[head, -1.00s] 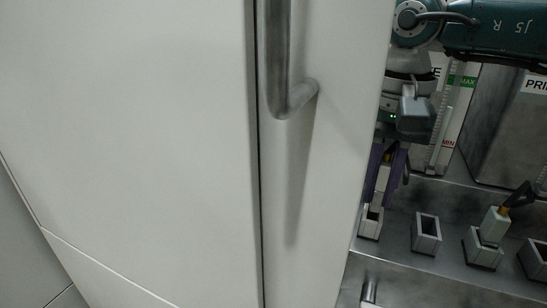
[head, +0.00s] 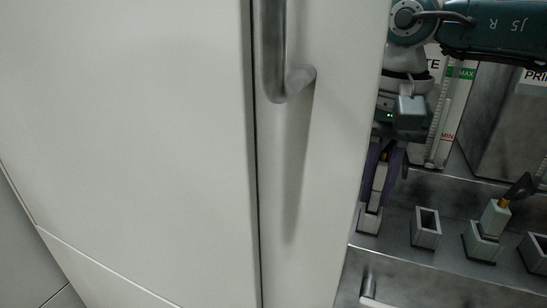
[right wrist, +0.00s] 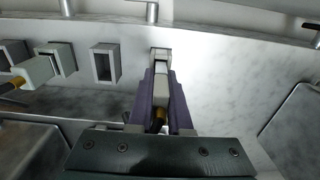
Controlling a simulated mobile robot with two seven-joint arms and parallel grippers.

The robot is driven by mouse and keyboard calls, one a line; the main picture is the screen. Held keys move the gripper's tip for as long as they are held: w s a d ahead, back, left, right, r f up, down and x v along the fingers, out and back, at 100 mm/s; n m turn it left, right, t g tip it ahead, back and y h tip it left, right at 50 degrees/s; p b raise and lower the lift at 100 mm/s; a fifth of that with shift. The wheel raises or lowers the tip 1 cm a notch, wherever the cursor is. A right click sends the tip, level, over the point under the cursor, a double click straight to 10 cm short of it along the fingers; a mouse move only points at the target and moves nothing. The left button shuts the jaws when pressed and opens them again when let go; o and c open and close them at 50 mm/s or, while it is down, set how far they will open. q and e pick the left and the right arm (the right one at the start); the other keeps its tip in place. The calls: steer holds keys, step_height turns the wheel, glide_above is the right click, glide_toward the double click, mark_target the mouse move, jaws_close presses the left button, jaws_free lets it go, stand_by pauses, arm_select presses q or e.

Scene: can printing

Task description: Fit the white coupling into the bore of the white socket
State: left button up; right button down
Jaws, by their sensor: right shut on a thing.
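My right gripper (head: 376,188), with purple fingers, points down at the right side of the head view. It is shut on the white coupling (right wrist: 161,82), which shows between the fingers in the right wrist view. The white socket (head: 369,220) stands upright on the metal surface directly below the gripper. It also shows just beyond the fingertips in the right wrist view (right wrist: 160,54). The coupling's lower end meets the socket's top; how deep it sits in the bore I cannot tell. My left gripper is not in view.
An empty grey socket (head: 426,229) stands to the right. Beyond it, another socket (head: 482,245) holds a pale coupling (head: 493,218) with a yellow and black end. A further socket (head: 538,253) is at the right edge. A large white door with a handle (head: 273,60) fills the left.

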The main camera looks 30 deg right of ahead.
mark_target(386, 152)
steer(key=shift+f, duration=0.4)
steer(key=c, duration=0.8)
jaws_free()
steer(key=shift+o, duration=0.2)
steer(key=shift+r, duration=0.1)
step_height(386, 152, up, 9)
steer(key=shift+r+p, duration=0.2)
steer(key=shift+p, duration=0.25)
steer(key=shift+r, duration=0.2)
